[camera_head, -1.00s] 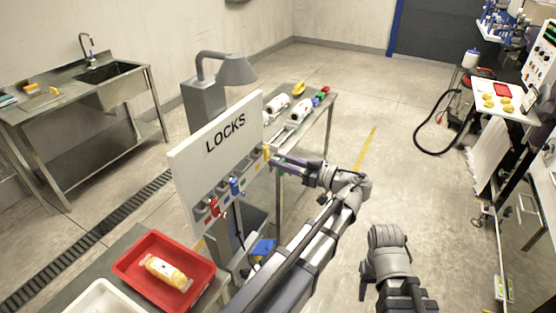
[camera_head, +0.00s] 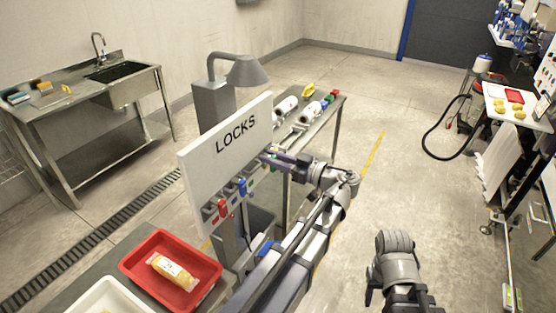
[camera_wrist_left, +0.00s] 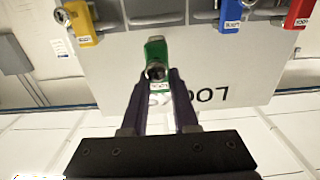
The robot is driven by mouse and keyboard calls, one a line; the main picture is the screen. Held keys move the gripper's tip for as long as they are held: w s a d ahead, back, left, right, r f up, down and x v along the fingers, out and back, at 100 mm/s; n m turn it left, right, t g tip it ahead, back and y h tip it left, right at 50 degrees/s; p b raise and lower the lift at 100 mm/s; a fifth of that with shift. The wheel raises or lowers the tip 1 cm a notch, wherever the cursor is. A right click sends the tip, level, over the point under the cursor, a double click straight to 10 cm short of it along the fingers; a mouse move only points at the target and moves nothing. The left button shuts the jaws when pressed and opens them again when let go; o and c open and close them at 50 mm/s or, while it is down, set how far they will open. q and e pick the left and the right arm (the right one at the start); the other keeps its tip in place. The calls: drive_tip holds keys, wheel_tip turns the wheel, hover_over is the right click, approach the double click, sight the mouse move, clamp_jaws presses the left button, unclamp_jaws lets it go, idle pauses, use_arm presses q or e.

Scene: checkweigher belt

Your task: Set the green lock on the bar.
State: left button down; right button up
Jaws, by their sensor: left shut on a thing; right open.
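The green lock (camera_wrist_left: 156,52) is between the fingers of my left gripper (camera_wrist_left: 160,80), which is shut on it. In the head view my left gripper (camera_head: 270,155) is at the right end of the LOCKS board (camera_head: 228,135), with the lock mostly hidden. In the left wrist view, the bar (camera_wrist_left: 155,10) runs along the board's edge beside the lock. A yellow lock (camera_wrist_left: 80,24), a blue lock (camera_wrist_left: 230,16) and a red lock (camera_wrist_left: 298,14) hang there; the green lock sits between yellow and blue, apparently apart from the bar. My right gripper (camera_head: 371,296) is low, away from the board; its fingers barely show.
A red tray (camera_head: 135,270) with a packaged item and a white tray (camera_head: 88,300) stand at the lower left. A grey lamp (camera_head: 240,70) rises behind the board. A table behind holds white rolls (camera_head: 310,112).

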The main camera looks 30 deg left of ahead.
sight(283, 172)
use_arm(q)
drive_tip(key=a+f+b, duration=0.4)
drive_tip(key=shift+w+a+f, duration=0.15)
drive_tip(key=shift+a, duration=0.15)
idle(1.0)
drive_tip(key=c, duration=0.6)
unclamp_jaws()
drive_tip(key=shift+s+d, duration=0.15)
drive_tip(key=shift+d, duration=1.8)
drive_tip(key=shift+s+d, duration=0.15)
drive_tip(key=shift+d, duration=1.8)
